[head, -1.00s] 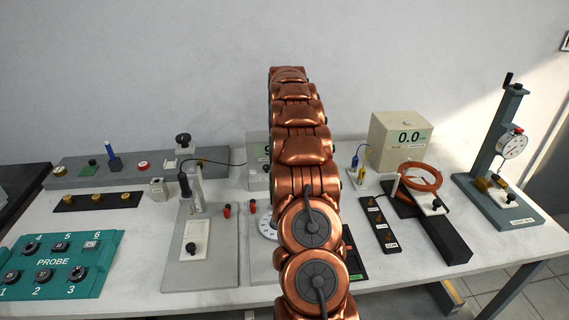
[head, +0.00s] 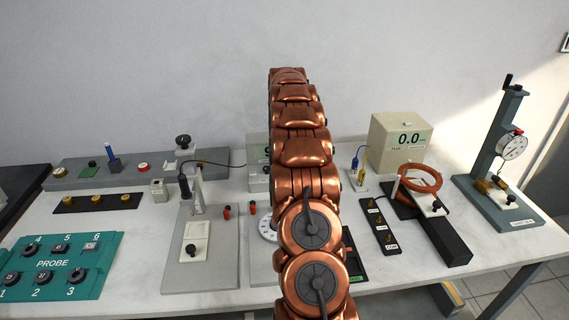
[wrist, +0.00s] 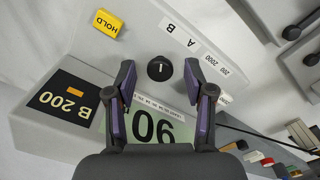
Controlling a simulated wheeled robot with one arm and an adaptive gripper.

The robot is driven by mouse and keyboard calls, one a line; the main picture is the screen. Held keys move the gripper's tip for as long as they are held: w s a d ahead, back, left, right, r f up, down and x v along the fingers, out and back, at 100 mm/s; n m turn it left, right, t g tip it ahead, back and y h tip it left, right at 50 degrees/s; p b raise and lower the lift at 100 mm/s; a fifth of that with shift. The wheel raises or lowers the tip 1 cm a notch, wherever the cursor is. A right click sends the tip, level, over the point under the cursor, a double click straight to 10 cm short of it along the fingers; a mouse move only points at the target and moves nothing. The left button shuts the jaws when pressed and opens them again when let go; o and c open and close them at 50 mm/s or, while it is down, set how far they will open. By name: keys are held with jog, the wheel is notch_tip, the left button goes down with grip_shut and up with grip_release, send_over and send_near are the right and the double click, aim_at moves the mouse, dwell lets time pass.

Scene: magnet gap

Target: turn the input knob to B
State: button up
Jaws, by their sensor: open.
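A black round knob (wrist: 160,68) with a white pointer line shows in the wrist view on a pale instrument panel (wrist: 140,35). The line runs roughly up and down in that picture. A white label (wrist: 182,35) with the letters A and B lies beside it, printed rotated. My gripper (wrist: 163,75) is open, with one finger on each side of the knob and a visible gap to each. Whether the fingertips are level with the knob's height I cannot tell. In the head view my arm hides the gripper and the knob.
A yellow HOLD button (wrist: 106,24), a black label reading B 200 (wrist: 62,100) and a green display (wrist: 155,128) are near the knob. A 200 2000 label (wrist: 216,64) lies on the other side. In the head view, a teal probe box (head: 60,265) and a coil (head: 420,177) stand either side.

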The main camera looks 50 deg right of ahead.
notch_tip(320, 180, up, 12)
jog(key=shift+f, duration=0.15)
dwell(0.6)
dwell(0.4)
jog(key=a+r+p, duration=0.1)
jog(key=a+r, duration=0.2)
jog(key=a, duration=0.5)
jog(key=a+r, duration=0.3)
jog(key=a, duration=0.5)
jog(key=s+a+g+p, duration=0.1)
jog(key=s+a, duration=0.7)
jog(key=a, duration=0.6)
jog(key=s+a+f, duration=0.2)
jog(key=s+a, duration=0.2)
jog(key=s, duration=0.4)
jog(key=s+a+f+p, duration=0.1)
jog(key=s+a+f, duration=0.1)
jog(key=s+a, duration=0.3)
jog(key=s+a+f, duration=0.3)
jog(key=s+a, duration=0.2)
jog(key=s, duration=0.8)
jog(key=shift+a+g+p, duration=0.25)
jog(key=shift+g+p, duration=0.05)
jog(key=shift+g, duration=0.1)
